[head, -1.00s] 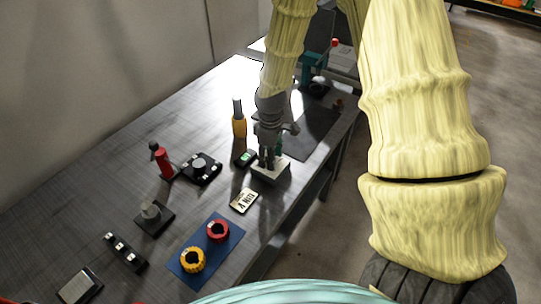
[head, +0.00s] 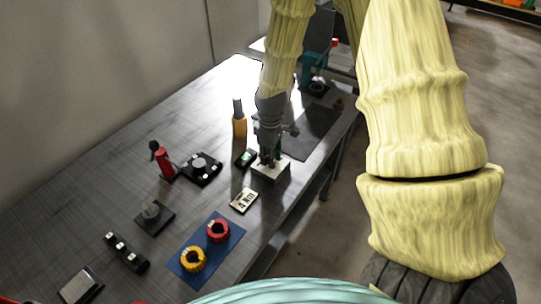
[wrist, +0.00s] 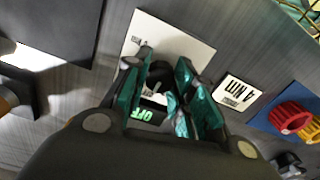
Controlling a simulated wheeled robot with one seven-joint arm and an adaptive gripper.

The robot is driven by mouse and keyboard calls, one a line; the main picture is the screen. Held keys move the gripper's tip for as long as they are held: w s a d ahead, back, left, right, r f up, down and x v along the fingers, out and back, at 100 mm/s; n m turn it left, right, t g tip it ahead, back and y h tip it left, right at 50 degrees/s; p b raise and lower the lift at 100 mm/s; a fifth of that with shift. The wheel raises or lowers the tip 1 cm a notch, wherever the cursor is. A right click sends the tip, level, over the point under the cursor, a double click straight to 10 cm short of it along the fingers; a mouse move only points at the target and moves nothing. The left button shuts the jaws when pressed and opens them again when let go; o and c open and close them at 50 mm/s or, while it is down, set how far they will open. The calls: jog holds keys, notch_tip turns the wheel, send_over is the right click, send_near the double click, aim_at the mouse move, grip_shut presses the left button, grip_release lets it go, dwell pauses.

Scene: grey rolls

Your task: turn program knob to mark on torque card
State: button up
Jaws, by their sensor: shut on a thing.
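The program knob (wrist: 158,88) is dark and sits on a pale, box-like unit (head: 283,171), whose flat top shows in the wrist view (wrist: 192,45). My gripper (head: 268,160) points down over this unit, and its teal fingers (wrist: 164,88) are shut on the knob. The fingers hide much of the knob and its markings. A small dark display (head: 246,157) beside the unit shows green text, which reads "OFF" in the wrist view (wrist: 150,115). The torque card (head: 244,200) lies flat nearby and seems to read "4 Nm"; it also shows in the wrist view (wrist: 238,92).
A blue mat (head: 231,240) carries a red ring (head: 218,231) and a yellow ring (head: 192,260). An orange bottle-like tool (head: 239,125) stands behind the display. A red-handled item (head: 164,162) and black blocks are farther left. Bare bench lies between them.

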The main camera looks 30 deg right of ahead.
jog(key=m+p, duration=0.1)
jog(key=m, duration=0.2)
jog(key=shift+r+m, duration=0.1)
jog(key=shift+m, duration=0.2)
jog(key=shift+m+p, duration=0.7)
jog(key=shift+m, duration=1.1)
jog(key=o, duration=1.1)
jog(key=shift+c, duration=0.2)
notch_tip(320, 180, up, 12)
